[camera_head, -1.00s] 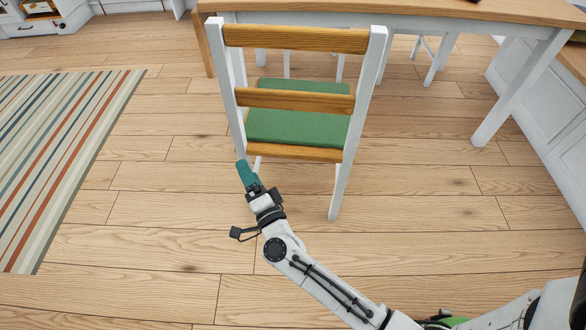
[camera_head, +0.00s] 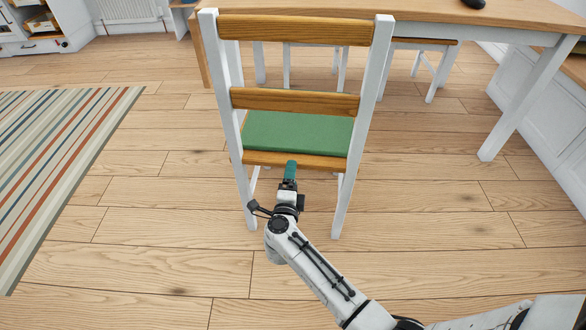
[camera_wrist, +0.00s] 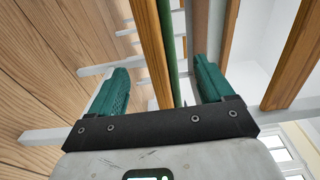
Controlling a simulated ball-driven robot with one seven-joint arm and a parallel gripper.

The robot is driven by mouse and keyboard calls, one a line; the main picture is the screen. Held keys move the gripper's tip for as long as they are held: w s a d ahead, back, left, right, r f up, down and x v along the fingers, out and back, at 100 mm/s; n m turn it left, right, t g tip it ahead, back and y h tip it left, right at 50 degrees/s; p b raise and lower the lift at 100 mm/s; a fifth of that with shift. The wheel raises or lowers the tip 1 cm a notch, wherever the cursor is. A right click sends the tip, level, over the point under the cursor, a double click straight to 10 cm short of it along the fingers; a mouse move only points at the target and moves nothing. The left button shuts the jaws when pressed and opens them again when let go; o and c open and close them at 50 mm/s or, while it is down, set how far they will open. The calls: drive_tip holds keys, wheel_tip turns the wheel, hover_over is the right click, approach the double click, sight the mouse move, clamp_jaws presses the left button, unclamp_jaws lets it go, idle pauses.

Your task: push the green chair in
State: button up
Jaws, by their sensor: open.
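The green chair (camera_head: 298,133) has a white frame, wooden back slats and a green seat cushion. It stands with its back towards me, in front of the table (camera_head: 420,14). My gripper (camera_head: 291,170) is at the lower wooden rail at the rear of the seat, near the middle of the chair's back. In the wrist view the two teal fingers of my gripper (camera_wrist: 160,85) are apart, with the wooden seat rail (camera_wrist: 152,50) and the green cushion edge (camera_wrist: 167,35) running between them. I cannot tell whether they touch the rail.
Another chair (camera_head: 425,42) stands under the table. A striped rug (camera_head: 60,160) lies on the left. White cabinets (camera_head: 545,120) stand at the right. The wooden floor around the chair is clear.

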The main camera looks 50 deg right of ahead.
drive_tip(key=x, duration=0.6)
drive_tip(key=shift+w+d+b, duration=0.15)
drive_tip(key=shift+d+b, duration=0.05)
drive_tip(key=shift+b, duration=0.15)
drive_tip(key=shift+r, duration=0.1)
clamp_jaws()
idle(0.5)
